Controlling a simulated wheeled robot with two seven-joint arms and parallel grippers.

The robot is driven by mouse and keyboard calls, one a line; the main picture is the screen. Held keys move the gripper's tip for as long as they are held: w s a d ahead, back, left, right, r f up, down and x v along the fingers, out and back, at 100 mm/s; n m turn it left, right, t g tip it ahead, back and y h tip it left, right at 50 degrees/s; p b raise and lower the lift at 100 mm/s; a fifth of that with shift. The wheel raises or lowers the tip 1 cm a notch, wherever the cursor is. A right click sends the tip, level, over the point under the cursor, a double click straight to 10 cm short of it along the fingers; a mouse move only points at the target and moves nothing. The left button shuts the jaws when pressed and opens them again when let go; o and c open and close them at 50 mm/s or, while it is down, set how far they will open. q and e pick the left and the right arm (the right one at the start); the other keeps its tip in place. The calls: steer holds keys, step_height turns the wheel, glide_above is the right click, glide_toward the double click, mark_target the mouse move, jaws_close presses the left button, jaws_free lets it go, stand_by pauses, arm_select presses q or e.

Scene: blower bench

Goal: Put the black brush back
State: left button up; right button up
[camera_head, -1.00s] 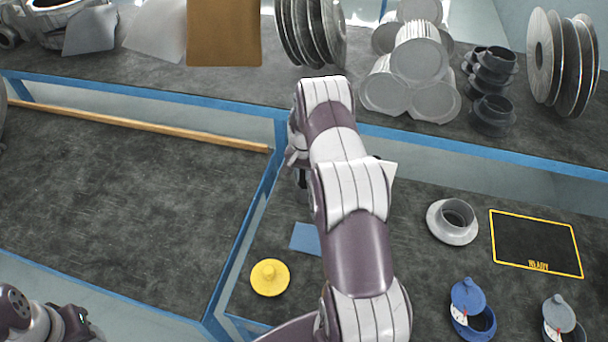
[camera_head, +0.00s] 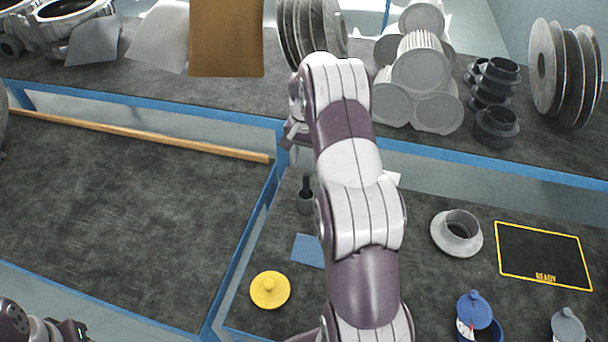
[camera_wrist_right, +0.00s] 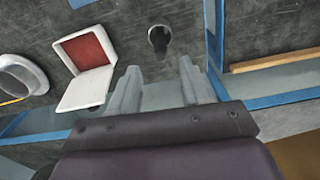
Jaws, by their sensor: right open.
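The black brush (camera_head: 307,182) stands upright with its handle sticking out of a small dark cup (camera_head: 305,203) on the lower bench. In the right wrist view, the cup with a dark top (camera_wrist_right: 159,40) shows ahead of the fingers, apart from them. My right gripper (camera_wrist_right: 155,85) is open with nothing between its fingers. In the head view, my right gripper (camera_head: 291,134) is partly hidden by its own arm, above and behind the cup. My left gripper (camera_head: 72,329) shows only partly at the bottom left corner; its jaws are unclear.
A blue divider rail (camera_head: 245,235) runs left of the cup. A blue square (camera_head: 308,250) and a yellow lid (camera_head: 270,290) lie nearby. A white box with a red inside (camera_wrist_right: 85,70) and a grey flanged ring (camera_head: 457,233) are on the right. The upper shelf holds several discs and cylinders.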

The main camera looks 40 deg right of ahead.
steer(key=s+a+r+n, duration=0.2)
steer(key=s+a+n, duration=0.1)
steer(key=a, duration=0.4)
steer(key=s+a+r+n, duration=0.3)
steer(key=a, duration=0.4)
steer(key=s+a+n, duration=0.2)
steer(key=s+a, duration=0.2)
steer(key=s, duration=0.2)
steer(key=s+a+n+t, duration=0.1)
steer(key=s+a+n, duration=0.2)
steer(key=s, duration=0.4)
steer(key=shift+a, duration=0.8)
